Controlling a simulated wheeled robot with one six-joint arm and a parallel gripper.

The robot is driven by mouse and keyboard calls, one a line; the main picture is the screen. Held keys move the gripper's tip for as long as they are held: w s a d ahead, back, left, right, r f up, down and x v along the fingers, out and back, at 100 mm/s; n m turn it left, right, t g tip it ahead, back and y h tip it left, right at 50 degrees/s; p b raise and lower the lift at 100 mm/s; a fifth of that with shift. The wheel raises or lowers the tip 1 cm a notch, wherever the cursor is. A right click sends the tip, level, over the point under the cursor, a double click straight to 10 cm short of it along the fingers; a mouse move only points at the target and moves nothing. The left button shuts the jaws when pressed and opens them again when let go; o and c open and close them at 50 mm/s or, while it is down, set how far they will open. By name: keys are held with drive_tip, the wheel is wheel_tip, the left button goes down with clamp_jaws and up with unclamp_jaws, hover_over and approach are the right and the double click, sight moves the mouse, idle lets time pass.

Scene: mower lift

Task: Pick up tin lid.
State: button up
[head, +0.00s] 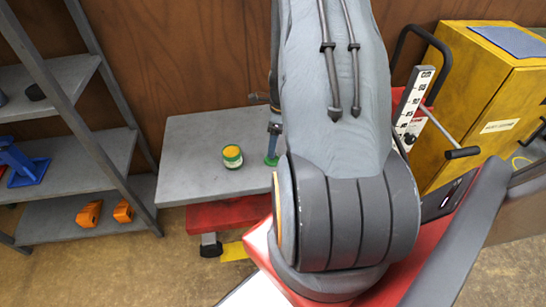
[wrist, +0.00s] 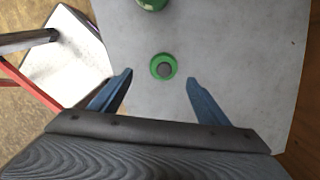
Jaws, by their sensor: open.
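The tin lid (wrist: 163,66) is a small green disc with a grey round middle, lying on the grey lift table. In the wrist view it sits just ahead of and between the two blue fingers of my gripper (wrist: 159,82), which are open and empty. In the head view the green edge of the lid (head: 270,161) shows just below a blue finger of my gripper (head: 274,130); my arm hides the rest. The green tin (head: 232,157) with a yellow top stands to the left of the lid. Only part of this tin (wrist: 151,4) shows at the wrist view's top edge.
The lift table's grey top (head: 190,130) is otherwise mostly clear, above a red base (head: 220,214). A grey shelf (head: 75,150) with blue and orange things stands at left. A yellow cabinet (head: 485,100) stands at right. A wooden wall is behind.

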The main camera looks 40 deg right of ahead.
drive_tip(key=shift+s+d+f, duration=0.1)
drive_tip(key=shift+d+f, duration=0.1)
drive_tip(key=shift+f, duration=0.6)
drive_tip(key=shift+w+a+f+p, duration=0.15)
drive_tip(key=shift+w+f, duration=0.1)
drive_tip(key=shift+f, duration=0.85)
drive_tip(key=shift+w+d+f+p, duration=0.1)
drive_tip(key=shift+w+f+p, duration=0.1)
drive_tip(key=shift+f, duration=0.85)
drive_tip(key=shift+w+a+f+p, duration=0.15)
drive_tip(key=shift+w+f, duration=0.1)
drive_tip(key=shift+f, duration=0.85)
drive_tip(key=shift+d, duration=0.1)
drive_tip(key=c, duration=1.1)
